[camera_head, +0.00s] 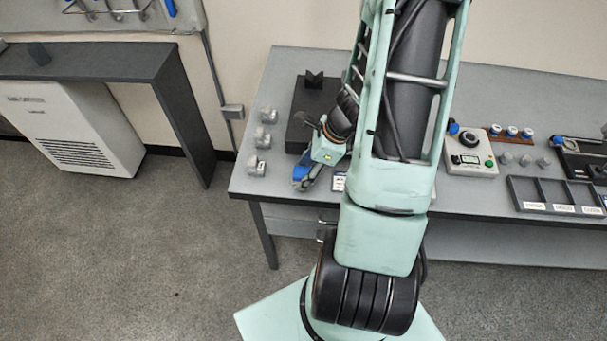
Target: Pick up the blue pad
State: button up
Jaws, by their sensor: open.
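My arm reaches over the left part of the grey table. My gripper (303,181) is low near the table's front left edge, pointing down. A small blue patch, likely the blue pad (301,172), shows right at the fingers. The gripper partly covers it, and I cannot tell whether they touch. The jaws are open; the fingertips are small and hard to make out.
Several small grey metal parts (264,139) stand in a column left of the gripper. A black plate (307,106) with a dark V-shaped block (314,80) lies behind it. A control box (470,155) and a compartment tray (553,196) are on the right.

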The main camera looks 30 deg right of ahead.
jog(key=c, duration=1.3)
jog(key=shift+c, duration=0.2)
jog(key=shift+r, duration=0.1)
